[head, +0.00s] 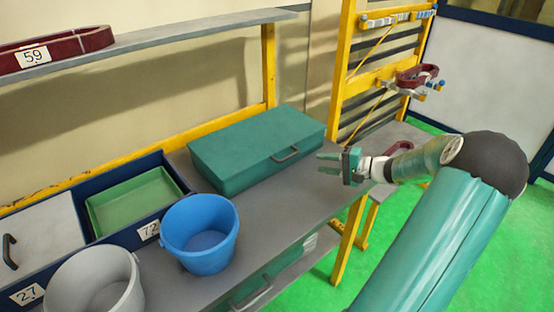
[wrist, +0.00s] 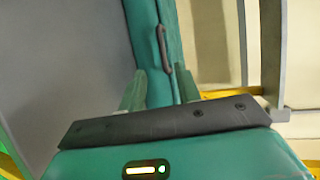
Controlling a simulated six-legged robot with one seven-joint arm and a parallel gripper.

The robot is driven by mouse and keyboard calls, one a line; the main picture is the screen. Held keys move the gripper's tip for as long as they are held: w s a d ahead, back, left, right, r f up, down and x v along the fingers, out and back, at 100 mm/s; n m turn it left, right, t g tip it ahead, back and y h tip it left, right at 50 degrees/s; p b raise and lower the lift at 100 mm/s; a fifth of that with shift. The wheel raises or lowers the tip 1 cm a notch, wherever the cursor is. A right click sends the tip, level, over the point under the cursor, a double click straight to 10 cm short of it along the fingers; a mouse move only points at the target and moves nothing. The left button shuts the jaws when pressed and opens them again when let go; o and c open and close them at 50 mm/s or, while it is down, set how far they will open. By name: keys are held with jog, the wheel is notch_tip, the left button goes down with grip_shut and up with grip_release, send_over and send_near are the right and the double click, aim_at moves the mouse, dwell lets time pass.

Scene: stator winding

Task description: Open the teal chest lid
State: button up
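The teal chest (head: 235,160) sits on the grey workbench with its lid down. Its dark handle (head: 286,155) is on the front side, toward the right end. My gripper (head: 320,163) is just right of the handle in the head view, apart from it, with its fingers pointing left at the chest. The fingers are spread and nothing is between them. In the wrist view, the chest (wrist: 143,25) and its handle (wrist: 163,48) lie beyond the two separated green fingertips, and the handle lines up with the gap between them.
A blue bucket (head: 202,238) and a grey bucket (head: 92,284) stand on the bench (head: 262,218) left of my arm. A green tray (head: 135,202) is behind them. A shelf (head: 150,41) with a dark red part runs above. A yellow rack (head: 345,70) stands behind my gripper.

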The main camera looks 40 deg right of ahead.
aim_at(290, 157)
jog(key=shift+t, duration=0.4)
jog(key=x, duration=1.3)
jog(key=shift+w+d+f, duration=0.1)
jog(key=shift+d+f, duration=0.15)
jog(key=shift+d, duration=0.2)
grip_shut()
